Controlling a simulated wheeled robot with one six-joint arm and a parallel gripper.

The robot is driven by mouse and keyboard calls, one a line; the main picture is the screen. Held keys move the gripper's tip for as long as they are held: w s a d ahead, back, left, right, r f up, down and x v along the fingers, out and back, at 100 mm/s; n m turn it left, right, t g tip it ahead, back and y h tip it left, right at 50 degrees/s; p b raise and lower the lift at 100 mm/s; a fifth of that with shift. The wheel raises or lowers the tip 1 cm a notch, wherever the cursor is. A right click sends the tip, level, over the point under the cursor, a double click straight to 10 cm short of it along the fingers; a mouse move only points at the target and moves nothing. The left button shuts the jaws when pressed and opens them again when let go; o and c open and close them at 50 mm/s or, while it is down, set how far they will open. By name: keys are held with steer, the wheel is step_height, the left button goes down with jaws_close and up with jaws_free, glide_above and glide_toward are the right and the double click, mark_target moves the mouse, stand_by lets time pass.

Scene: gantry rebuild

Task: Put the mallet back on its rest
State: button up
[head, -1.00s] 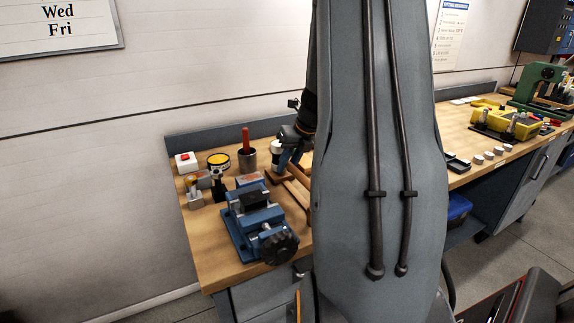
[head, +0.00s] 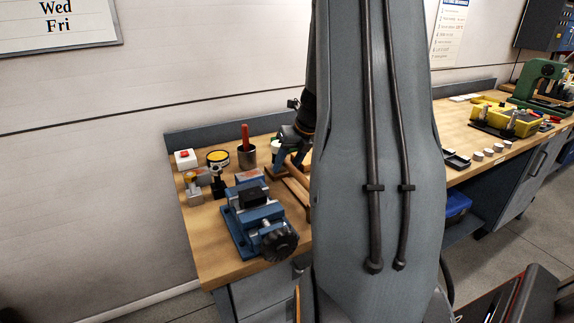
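My gripper (head: 284,160) is at the back of the left workbench, its dark wrist coming down from the upper right and blue finger parts pointing down. A small pale piece (head: 275,146) shows just left of the gripper; it may be part of the mallet head. Brown wooden bars (head: 296,190) run from under the gripper towards the front right; they look like the rest, perhaps with the mallet's handle among them. My arm hides their right end. The fingertips are too small and covered to tell whether they hold anything.
A blue vise (head: 252,222) with a black knob stands in front. Left of the gripper are a dark cup with a red handle (head: 246,152), a yellow-topped tin (head: 217,158) and a red-buttoned white box (head: 186,160). My arm covers the bench's right part.

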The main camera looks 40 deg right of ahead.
steer(key=v, duration=0.7)
steer(key=shift+s+r+b, duration=0.25)
steer(key=shift+r+b, duration=0.1)
steer(key=shift+b, duration=0.05)
stand_by(0.6)
